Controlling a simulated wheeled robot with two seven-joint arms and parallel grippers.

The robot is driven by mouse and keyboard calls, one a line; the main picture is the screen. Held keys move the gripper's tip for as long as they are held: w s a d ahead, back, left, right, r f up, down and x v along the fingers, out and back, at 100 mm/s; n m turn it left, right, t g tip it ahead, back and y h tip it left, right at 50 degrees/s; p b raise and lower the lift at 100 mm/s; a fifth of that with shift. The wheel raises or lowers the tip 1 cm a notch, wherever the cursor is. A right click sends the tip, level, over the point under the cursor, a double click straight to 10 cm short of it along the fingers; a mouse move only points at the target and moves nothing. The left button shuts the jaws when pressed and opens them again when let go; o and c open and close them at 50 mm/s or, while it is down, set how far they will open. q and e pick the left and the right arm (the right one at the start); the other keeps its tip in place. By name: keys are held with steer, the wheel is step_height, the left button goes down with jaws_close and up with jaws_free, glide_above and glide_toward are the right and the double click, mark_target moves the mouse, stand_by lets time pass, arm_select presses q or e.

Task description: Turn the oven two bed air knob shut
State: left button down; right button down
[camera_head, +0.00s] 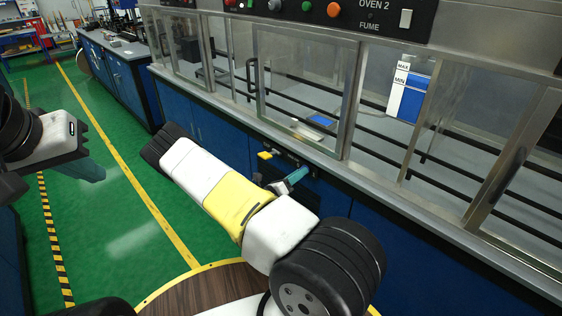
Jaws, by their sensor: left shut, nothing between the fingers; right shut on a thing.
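My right gripper (291,181), with teal fingers, is at a dark fitting on the blue cabinet front below the fume hood. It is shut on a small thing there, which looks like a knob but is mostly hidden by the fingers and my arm. I cannot read any bed air label. A small yellow handle (267,155) sticks out just up and left of the gripper, apart from it. The "OVEN 2" panel (350,15) is high above. My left gripper (90,170) is shut and empty at the left, over the green floor, far from the cabinet.
The hood's glass sashes (305,80) and grey counter ledge (400,185) run above the cabinet (225,140). A blue-and-white MAX/MIN gauge (410,95) shows behind the glass. A bench (118,65) stands at the back left. The green floor (125,215) at left is clear.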

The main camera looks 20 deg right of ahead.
steer(key=shift+n, duration=0.5)
steer(key=c, duration=1.1)
jaws_free()
steer(key=v, duration=0.8)
steer(key=shift+d, duration=0.1)
